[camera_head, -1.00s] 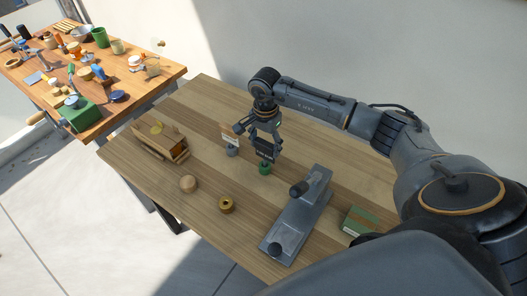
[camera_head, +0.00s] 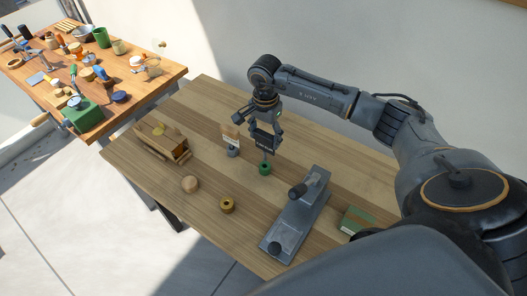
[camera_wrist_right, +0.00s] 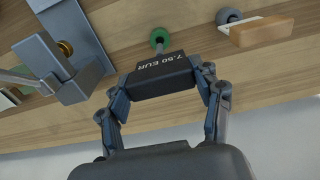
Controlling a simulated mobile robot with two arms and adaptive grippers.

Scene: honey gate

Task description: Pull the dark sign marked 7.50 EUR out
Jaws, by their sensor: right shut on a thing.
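The dark sign (camera_head: 264,143) is between the fingers of my right gripper (camera_head: 265,134), which is shut on it. In the right wrist view the sign (camera_wrist_right: 165,76) shows its white 7.50 EUR lettering, with a finger at each end. A small green round base (camera_head: 265,168) stands on the table directly below the sign, and it also shows in the wrist view (camera_wrist_right: 158,38). A thin stem runs down from the sign toward this base; I cannot tell whether its tip is still inside. My left gripper is not in view.
A second sign (camera_head: 231,137) on a grey base stands just left. A cluttered workbench (camera_head: 167,78) stands behind left.

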